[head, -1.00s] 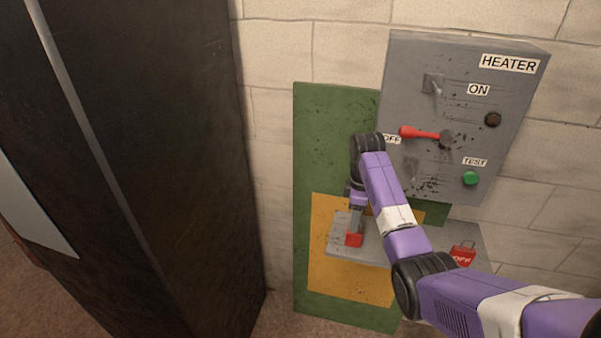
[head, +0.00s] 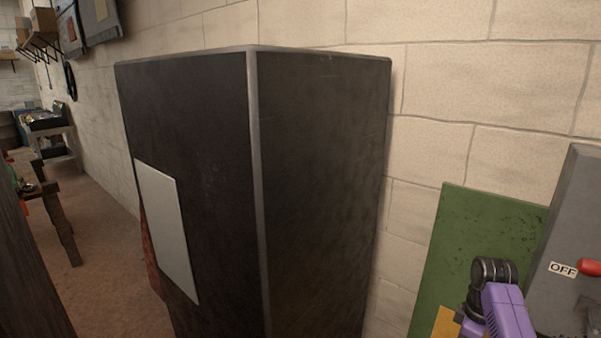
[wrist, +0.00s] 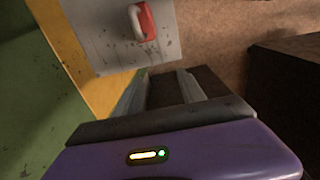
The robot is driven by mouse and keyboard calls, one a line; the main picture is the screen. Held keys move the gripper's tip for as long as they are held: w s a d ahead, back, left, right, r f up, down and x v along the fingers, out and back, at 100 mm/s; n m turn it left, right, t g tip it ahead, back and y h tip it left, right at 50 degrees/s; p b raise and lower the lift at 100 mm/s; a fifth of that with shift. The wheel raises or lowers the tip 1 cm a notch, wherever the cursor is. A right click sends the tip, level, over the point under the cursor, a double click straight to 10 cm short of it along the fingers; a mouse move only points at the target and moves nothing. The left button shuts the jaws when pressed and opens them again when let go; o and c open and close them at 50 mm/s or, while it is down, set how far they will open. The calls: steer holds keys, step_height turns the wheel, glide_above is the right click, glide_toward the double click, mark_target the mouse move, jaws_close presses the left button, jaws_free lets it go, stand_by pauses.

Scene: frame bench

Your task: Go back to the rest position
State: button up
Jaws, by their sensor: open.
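My gripper (wrist: 162,88) is open and empty in the wrist view, its two grey fingers apart with only dark background between them. Beyond the fingertips lies a grey shelf plate (wrist: 105,45) bearing a small red and white piece (wrist: 140,22), perhaps the red lock; the fingers are clear of it. In the head view only my purple arm with a dark joint shows at the lower right, in front of the green board (head: 465,235). My fingers are out of the frame there.
A tall dark cabinet (head: 320,190) with a pale panel (head: 168,230) fills the middle of the head view. The grey heater box (head: 575,230), with an OFF label and red handle (head: 590,267), is cut off at the right edge. Open floor (head: 110,250) lies at the left.

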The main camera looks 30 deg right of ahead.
steer(key=w+a+f+m+t+h, duration=0.1)
steer(key=w+a+f+t, duration=0.2)
steer(key=a+f, duration=1.1)
steer(key=s+a+m+t+b, duration=0.15)
steer(key=s+a, duration=0.25)
steer(key=a, duration=0.4)
steer(key=s+a+t+p, duration=0.1)
steer(key=s+a+t, duration=0.15)
steer(key=a, duration=0.65)
steer(key=s+a+r+m+t, duration=0.1)
steer(key=s+a+r+t, duration=0.2)
steer(key=s+r, duration=0.5)
steer(key=s+a+r+m+t+b, duration=0.1)
steer(key=s+a+r+t, duration=0.1)
steer(key=s+a+r, duration=0.4)
steer(key=s+r, duration=0.3)
steer(key=shift+s+a+r+t, duration=0.15)
steer(key=shift+s+t, duration=0.2)
steer(key=shift+t, duration=0.05)
steer(key=shift+o, duration=1.3)
step_height(320, 180, up, 8)
steer(key=s+t+y, duration=0.1)
steer(key=s, duration=0.2)
steer(key=shift+a+t, duration=0.3)
steer(key=shift+a, duration=0.1)
steer(key=o, duration=0.3)
steer(key=shift+r, duration=0.2)
